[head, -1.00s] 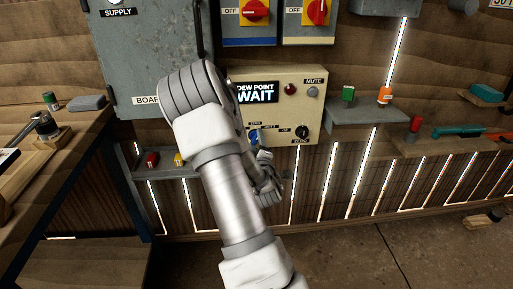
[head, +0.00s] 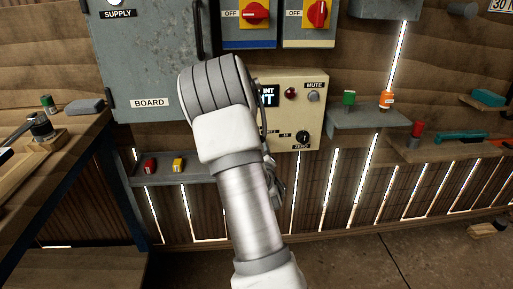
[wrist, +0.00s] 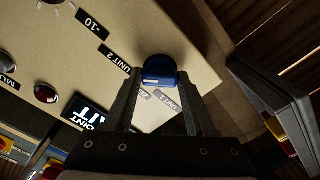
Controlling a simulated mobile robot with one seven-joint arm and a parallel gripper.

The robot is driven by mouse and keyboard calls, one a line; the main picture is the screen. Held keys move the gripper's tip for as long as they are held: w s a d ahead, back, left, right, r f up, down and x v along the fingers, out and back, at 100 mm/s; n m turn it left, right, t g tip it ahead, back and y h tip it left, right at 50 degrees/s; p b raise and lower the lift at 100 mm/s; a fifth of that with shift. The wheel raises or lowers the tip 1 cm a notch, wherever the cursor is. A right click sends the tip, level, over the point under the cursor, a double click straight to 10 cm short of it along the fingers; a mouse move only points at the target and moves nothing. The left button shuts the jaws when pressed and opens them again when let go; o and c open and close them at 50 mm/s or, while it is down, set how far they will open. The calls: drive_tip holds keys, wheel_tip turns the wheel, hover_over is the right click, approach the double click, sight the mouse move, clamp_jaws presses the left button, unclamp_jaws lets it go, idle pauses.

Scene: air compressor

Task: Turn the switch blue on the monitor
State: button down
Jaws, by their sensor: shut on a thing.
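The blue switch (wrist: 158,68) is a round knob on the cream face of the monitor (wrist: 205,75), seen in the wrist view. My gripper (wrist: 158,84) has one finger on each side of the knob and is shut on it. In the head view the monitor (head: 318,85) hangs on the wall, and my arm covers its left part. The blue switch and my fingertips are hidden there. The monitor's display (head: 269,96) is partly covered.
The monitor also carries a red lamp (head: 290,93), a grey mute button (head: 313,96) and a black dial (head: 303,137). Shelves hold red and yellow blocks (head: 178,165) below left and an orange item (head: 386,99) to the right.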

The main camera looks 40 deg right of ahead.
drive_tip(key=shift+c, duration=1.2)
unclamp_jaws()
drive_tip(key=shift+s+a, duration=0.1)
